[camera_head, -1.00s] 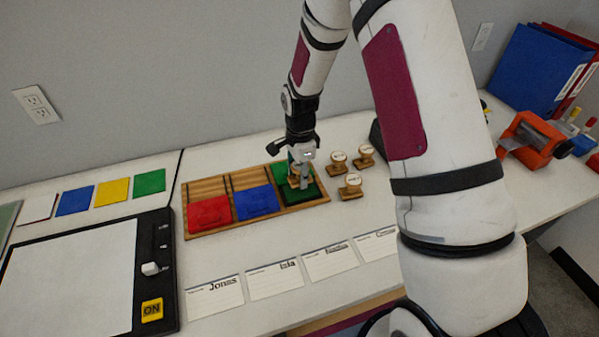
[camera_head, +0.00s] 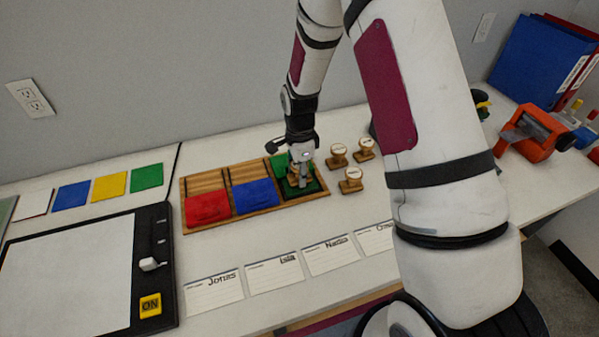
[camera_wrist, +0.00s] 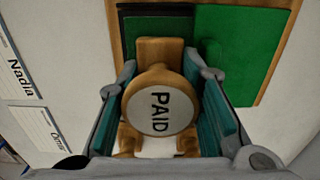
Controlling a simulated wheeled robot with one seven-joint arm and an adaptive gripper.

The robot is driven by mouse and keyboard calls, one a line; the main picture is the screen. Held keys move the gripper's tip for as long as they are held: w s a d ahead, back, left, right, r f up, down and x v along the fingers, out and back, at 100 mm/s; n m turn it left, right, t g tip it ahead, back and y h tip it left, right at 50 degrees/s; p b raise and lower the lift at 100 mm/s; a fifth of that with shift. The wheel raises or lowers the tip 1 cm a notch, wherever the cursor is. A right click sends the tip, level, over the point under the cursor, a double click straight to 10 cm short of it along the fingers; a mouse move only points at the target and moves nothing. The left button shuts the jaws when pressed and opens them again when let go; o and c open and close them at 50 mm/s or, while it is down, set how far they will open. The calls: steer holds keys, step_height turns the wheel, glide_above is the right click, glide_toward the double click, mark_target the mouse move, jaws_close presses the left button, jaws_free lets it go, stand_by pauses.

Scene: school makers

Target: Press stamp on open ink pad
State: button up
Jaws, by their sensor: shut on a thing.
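My gripper (camera_head: 301,172) is shut on a wooden stamp, whose round top reads PAID (camera_wrist: 160,108) in the wrist view. The stamp is upright between the two fingers and stands at the green ink pad. The green pad lies open at the right end of a wooden tray, with its dark-framed pad (camera_head: 310,188) in front and its green lid (camera_head: 277,169) folded back. In the wrist view the lid (camera_wrist: 233,50) is beside the dark pad (camera_wrist: 152,25). The stamp's underside is hidden, so I cannot tell exactly whether it touches the pad.
Red (camera_head: 208,207) and blue (camera_head: 255,197) ink pads, both closed, share the wooden tray (camera_head: 238,218). Several other stamps (camera_head: 350,180) stand right of it. Name cards (camera_head: 275,275) line the front. A black-framed board (camera_head: 70,262) lies left; an orange device (camera_head: 530,133) stands at the far right.

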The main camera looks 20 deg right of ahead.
steer(key=shift+f, duration=0.55)
stand_by(0.4)
steer(key=shift+s+f+b, duration=0.15)
steer(key=shift+f+b, duration=0.2)
jaws_close()
steer(key=shift+r, duration=0.15)
steer(key=shift+r+p, duration=1)
steer(key=shift+r, duration=1.5)
